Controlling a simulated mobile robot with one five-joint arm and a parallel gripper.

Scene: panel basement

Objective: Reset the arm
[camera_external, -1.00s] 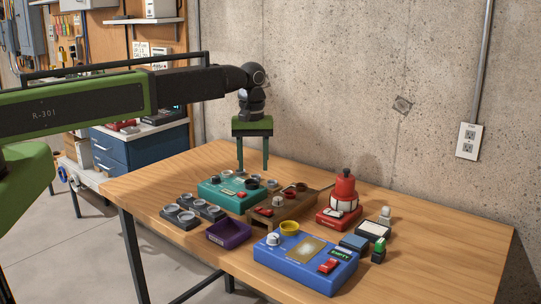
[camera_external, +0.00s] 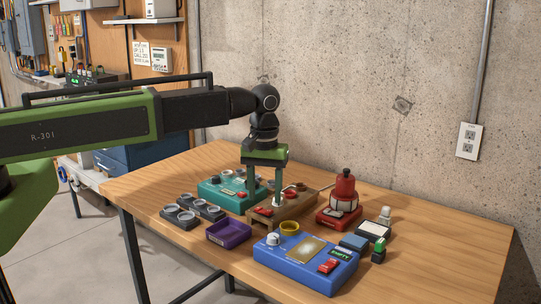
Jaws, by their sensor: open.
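My gripper (camera_external: 264,197) points straight down from the dark wrist, its two green fingers spread apart with nothing held between them. It is over the gap between the teal panel box (camera_external: 218,192) and the brown wooden stand (camera_external: 292,209). The left fingertip is low beside the teal box's right side. The right fingertip is just above or at a white knob on the brown stand; I cannot tell if they touch. The fingers hide part of the teal box and the stand.
A blue box (camera_external: 308,280) with a knob and red switch, a purple tray (camera_external: 228,234), a yellow ring (camera_external: 290,228), dark round-cup holders (camera_external: 181,220) and a red beacon (camera_external: 345,187) crowd the table. The table's left and back right are bare. A concrete wall stands behind.

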